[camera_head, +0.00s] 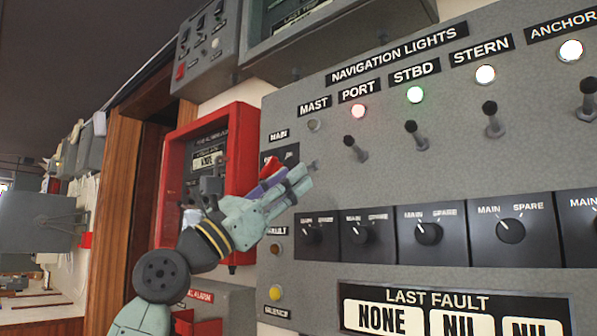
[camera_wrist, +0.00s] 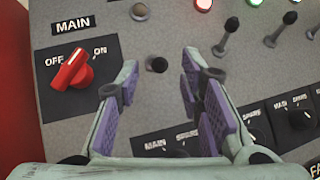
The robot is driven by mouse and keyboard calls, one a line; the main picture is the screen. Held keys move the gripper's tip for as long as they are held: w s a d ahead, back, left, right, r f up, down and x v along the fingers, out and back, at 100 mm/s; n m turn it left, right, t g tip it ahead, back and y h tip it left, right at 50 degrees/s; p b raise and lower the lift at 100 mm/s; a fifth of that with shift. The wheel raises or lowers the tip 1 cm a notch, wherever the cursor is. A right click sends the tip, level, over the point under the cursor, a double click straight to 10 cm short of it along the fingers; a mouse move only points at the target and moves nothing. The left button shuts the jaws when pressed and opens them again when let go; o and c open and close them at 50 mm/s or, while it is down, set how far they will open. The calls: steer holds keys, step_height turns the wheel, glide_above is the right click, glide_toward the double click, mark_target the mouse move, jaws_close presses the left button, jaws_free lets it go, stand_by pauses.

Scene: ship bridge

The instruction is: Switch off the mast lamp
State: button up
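The mast lamp (camera_head: 314,125) under the MAST label is grey and unlit; it also shows at the top of the wrist view (camera_wrist: 139,11). Below it is the mast toggle switch (camera_wrist: 157,64), a short stub with a black knob, seen nearly end-on in the wrist view. In the head view my gripper partly covers it. My gripper (camera_head: 303,179) is at the panel just below the mast lamp. In the wrist view its purple-padded fingers (camera_wrist: 160,78) are spread, with the toggle in the gap just beyond their tips. I see no clear contact.
The port (camera_head: 358,111), starboard (camera_head: 415,95), stern (camera_head: 485,74) and anchor (camera_head: 570,50) lamps are lit. The port toggle (camera_head: 356,148) stands close to the right. A red MAIN knob (camera_wrist: 70,72) is left of the fingers. Rotary knobs (camera_head: 428,233) line the panel below.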

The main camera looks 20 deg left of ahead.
steer(key=v, duration=0.8)
steer(key=shift+s+a+f, duration=0.1)
steer(key=shift+f, duration=0.1)
